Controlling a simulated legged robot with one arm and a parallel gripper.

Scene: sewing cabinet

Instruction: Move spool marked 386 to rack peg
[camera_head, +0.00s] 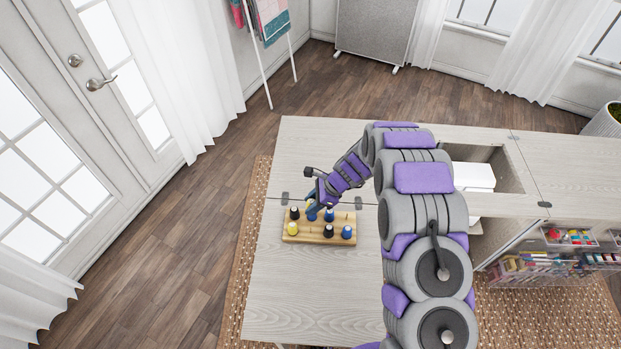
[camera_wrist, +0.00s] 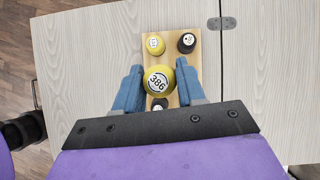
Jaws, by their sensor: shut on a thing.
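The spool marked 386 (camera_wrist: 159,80) is yellow with a white label on top, and it sits between the blue fingers of my gripper (camera_wrist: 157,84) in the wrist view. My gripper is shut on it. In the head view my gripper (camera_head: 314,210) is over the wooden rack (camera_head: 310,241), and I cannot make out the held spool there. The rack also shows below the spool in the wrist view (camera_wrist: 170,50). The spool looks larger than those on the rack, so it appears nearer the camera. The peg under it is hidden.
The rack holds a yellow spool (camera_head: 292,229), black spools (camera_head: 328,231) and a blue spool (camera_head: 346,232). In the wrist view a black spool (camera_wrist: 187,42) stands at one end. The pale tabletop (camera_head: 310,300) around the rack is clear. A cabinet opening (camera_head: 510,175) lies right.

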